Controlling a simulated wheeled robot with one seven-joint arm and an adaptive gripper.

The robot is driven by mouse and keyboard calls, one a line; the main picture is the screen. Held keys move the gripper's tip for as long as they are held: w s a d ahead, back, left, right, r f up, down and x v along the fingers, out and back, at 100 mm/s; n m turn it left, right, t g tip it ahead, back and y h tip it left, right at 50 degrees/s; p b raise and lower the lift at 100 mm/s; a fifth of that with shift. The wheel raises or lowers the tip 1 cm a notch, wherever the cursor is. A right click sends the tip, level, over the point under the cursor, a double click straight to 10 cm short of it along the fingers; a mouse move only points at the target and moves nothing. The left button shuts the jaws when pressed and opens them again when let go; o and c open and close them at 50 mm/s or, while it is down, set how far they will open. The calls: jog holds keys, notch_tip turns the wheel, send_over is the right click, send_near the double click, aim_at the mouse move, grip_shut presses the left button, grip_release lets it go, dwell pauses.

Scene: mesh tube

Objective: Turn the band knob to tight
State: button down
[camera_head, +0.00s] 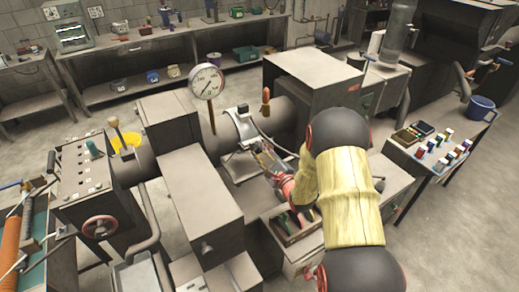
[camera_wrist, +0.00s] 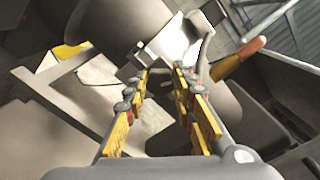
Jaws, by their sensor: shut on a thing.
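The pale metal band (camera_head: 240,128) wraps around the grey tube (camera_head: 285,118) in the middle of the head view. In the wrist view the band (camera_wrist: 165,38) is at the top, just past my fingertips. My gripper (camera_head: 265,158) reaches in from the lower right to the front of the band. In the wrist view my gripper (camera_wrist: 162,78) has its yellow-padded fingers on either side of a small part at the band, and it is shut on the band knob. The knob is mostly hidden between the fingertips, so its setting cannot be read.
An orange-red handle (camera_head: 266,96) stands behind the band, and it shows right of my fingers in the wrist view (camera_wrist: 238,58). A round gauge (camera_head: 206,81) rises left of the band. Grey machine housings (camera_head: 200,190) crowd the left. A tool tray (camera_head: 297,232) lies below my arm.

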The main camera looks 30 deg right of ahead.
jog(key=m+p, duration=0.3)
jog(key=m, duration=0.1)
jog(key=m+p, duration=0.3)
jog(key=p, duration=0.1)
jog(key=shift+p, duration=0.3)
jog(key=shift+f+m, duration=0.15)
jog(key=shift+m, duration=0.25)
jog(key=c, duration=1.5)
grip_release()
jog(key=shift+o, duration=0.2)
jog(key=shift+d, duration=0.1)
jog(key=s, duration=1.2)
jog(key=shift+d, duration=0.2)
